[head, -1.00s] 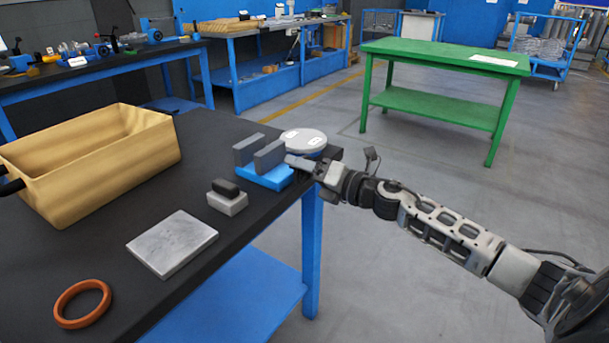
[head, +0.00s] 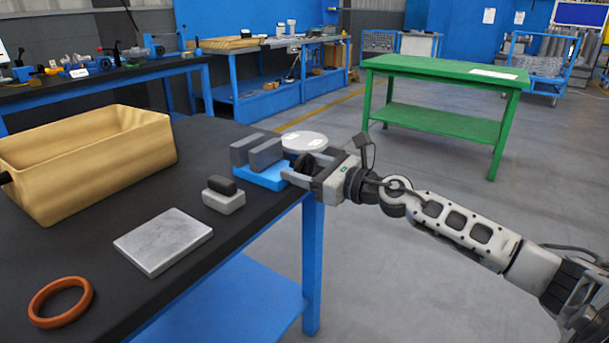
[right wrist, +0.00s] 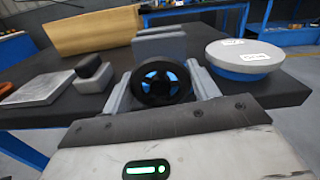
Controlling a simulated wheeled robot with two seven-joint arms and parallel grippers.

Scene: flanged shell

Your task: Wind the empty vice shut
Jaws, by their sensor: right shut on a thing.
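The vice (head: 262,178) has a blue base and two upright grey jaws. It stands at the table's right edge. A narrow gap shows between the jaws, with nothing visible in it. My right gripper (head: 306,168) reaches in from the right. In the right wrist view its two fingers are on either side of the vice's black handwheel (right wrist: 161,84), shut on its rim. Blue shows through the wheel's spokes. The jaws (right wrist: 159,47) rise behind the wheel. My left gripper is in neither view.
A round grey disc (head: 304,141) on a blue base stands just behind the vice. A grey block with a black top (head: 223,200), a metal plate (head: 163,241), an orange ring (head: 60,301) and a tan crate (head: 70,185) are on the dark table. Open floor lies right.

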